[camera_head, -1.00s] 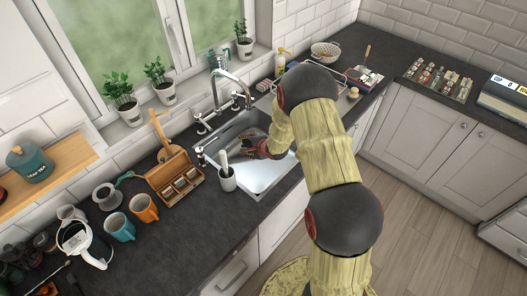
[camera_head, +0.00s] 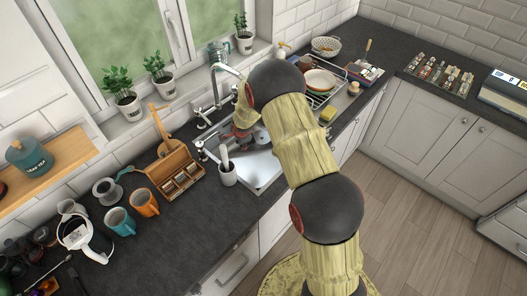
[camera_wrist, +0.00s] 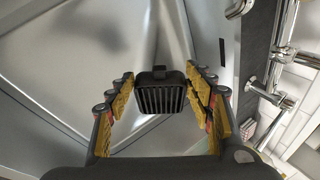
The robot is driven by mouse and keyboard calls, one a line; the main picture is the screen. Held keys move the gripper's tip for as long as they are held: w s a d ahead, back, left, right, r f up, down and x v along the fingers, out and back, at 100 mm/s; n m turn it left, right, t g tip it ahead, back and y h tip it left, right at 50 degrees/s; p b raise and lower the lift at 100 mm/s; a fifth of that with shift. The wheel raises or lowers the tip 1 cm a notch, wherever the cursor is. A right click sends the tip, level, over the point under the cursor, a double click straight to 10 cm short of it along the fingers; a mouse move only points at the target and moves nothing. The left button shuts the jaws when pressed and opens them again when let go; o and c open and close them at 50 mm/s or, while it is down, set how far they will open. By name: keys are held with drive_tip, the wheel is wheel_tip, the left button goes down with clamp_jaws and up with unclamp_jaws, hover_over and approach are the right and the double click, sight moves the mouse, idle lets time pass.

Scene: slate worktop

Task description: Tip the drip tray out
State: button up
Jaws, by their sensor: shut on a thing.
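The drip tray (camera_wrist: 160,97) is a small black piece with a slatted grille, seen in the wrist view between my fingers. My gripper (camera_wrist: 160,82) is shut on it, with one yellow-padded finger at each side. The slatted face shows toward the wrist camera, and steel sink surfaces lie beyond it. In the head view my gripper (camera_head: 243,133) is over the back part of the steel sink (camera_head: 262,172), near the tap. My arm partly covers it there, and I cannot make out the tray clearly. Whether any liquid is in the tray cannot be seen.
The chrome tap (camera_head: 215,88) stands close behind my gripper. A wooden box (camera_head: 176,180) and mugs (camera_head: 145,203) stand further left. A dish rack (camera_head: 322,82) and yellow sponge (camera_head: 327,115) are right of the sink.

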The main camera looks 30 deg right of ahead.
drive_tip(key=shift+w+a+f+g+h+b, duration=0.2)
drive_tip(key=shift+w+a+f+g+b, duration=0.15)
drive_tip(key=shift+b, duration=1.1)
drive_tip(key=shift+w+a+f+g+h+b, duration=0.25)
drive_tip(key=shift+w+b, duration=0.2)
drive_tip(key=shift+b, duration=1)
drive_tip(key=w+a+r+n+g+h+p, duration=0.1)
drive_tip(key=w+a+r+g+h, duration=0.1)
drive_tip(key=r, duration=0.4)
drive_tip(key=shift+w+a+r+g+h+p, duration=0.2)
drive_tip(key=shift+w+a+g+h+p, duration=0.15)
drive_tip(key=shift+w+g, duration=0.65)
drive_tip(key=shift+d, duration=0.1)
